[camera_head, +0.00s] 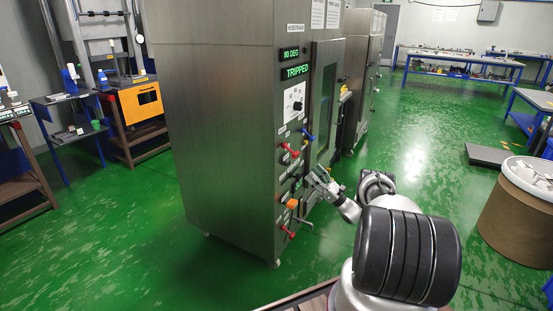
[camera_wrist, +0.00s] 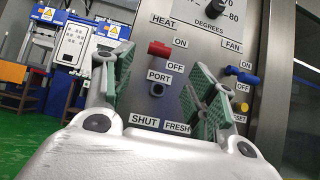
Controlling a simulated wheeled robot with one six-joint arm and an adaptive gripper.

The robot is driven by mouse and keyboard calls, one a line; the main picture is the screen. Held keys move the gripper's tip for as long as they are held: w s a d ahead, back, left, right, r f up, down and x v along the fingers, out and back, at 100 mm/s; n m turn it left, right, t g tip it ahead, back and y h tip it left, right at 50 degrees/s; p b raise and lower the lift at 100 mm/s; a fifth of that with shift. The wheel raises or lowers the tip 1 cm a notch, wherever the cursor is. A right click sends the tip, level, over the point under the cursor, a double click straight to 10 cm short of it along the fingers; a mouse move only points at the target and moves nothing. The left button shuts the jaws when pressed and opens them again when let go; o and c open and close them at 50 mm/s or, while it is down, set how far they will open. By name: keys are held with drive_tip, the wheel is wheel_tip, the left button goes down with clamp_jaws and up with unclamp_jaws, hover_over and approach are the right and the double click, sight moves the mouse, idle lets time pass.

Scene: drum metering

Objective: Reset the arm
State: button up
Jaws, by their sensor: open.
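My gripper (camera_head: 318,178) is open and empty in front of the control panel of a tall steel cabinet (camera_head: 215,120) in the head view. In the wrist view its two green-padded fingers (camera_wrist: 158,92) stand apart, with the panel behind them. The panel carries a red HEAT switch (camera_wrist: 160,49), a blue FAN switch (camera_wrist: 246,77), a yellow RESET button (camera_wrist: 242,107) and a dark PORT hole (camera_wrist: 157,89). A SHUT/FRESH label pair shows low between the fingers. The cabinet's green display (camera_head: 297,70) reads TRIPPED. An orange knob (camera_head: 291,203) and a lower red handle (camera_head: 288,231) show below.
A brown drum (camera_head: 510,220) with a white top stands at the right. A dark flat platform (camera_head: 490,156) lies behind it. Workbenches (camera_head: 460,65) stand at the back. A bench with an orange machine (camera_head: 140,101) is at the left. Green floor is open right of the cabinet.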

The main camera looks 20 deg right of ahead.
drive_tip(key=s+a+f+g+h, duration=0.2)
drive_tip(key=a+f+g, duration=0.25)
drive_tip(key=f, duration=0.65)
drive_tip(key=s+a+n+g, duration=0.6)
drive_tip(key=s+g, duration=0.1)
drive_tip(key=g, duration=0.1)
drive_tip(key=s+a+r+n+g+h, duration=0.1)
drive_tip(key=s+a+r+n+h, duration=0.2)
drive_tip(key=s+r+n, duration=0.4)
drive_tip(key=s+a+r+n+g+h, duration=0.1)
drive_tip(key=s+a+r+n+h, duration=0.2)
drive_tip(key=s+r, duration=1.3)
drive_tip(key=s+a+r+n+g+h, duration=0.1)
drive_tip(key=s+a+r+n+h, duration=0.2)
drive_tip(key=r, duration=2.2)
drive_tip(key=s+n+h, duration=0.4)
drive_tip(key=s+n, duration=0.5)
drive_tip(key=shift+s+r+h, duration=0.25)
drive_tip(key=shift+s+h, duration=0.1)
drive_tip(key=shift+h, duration=0.05)
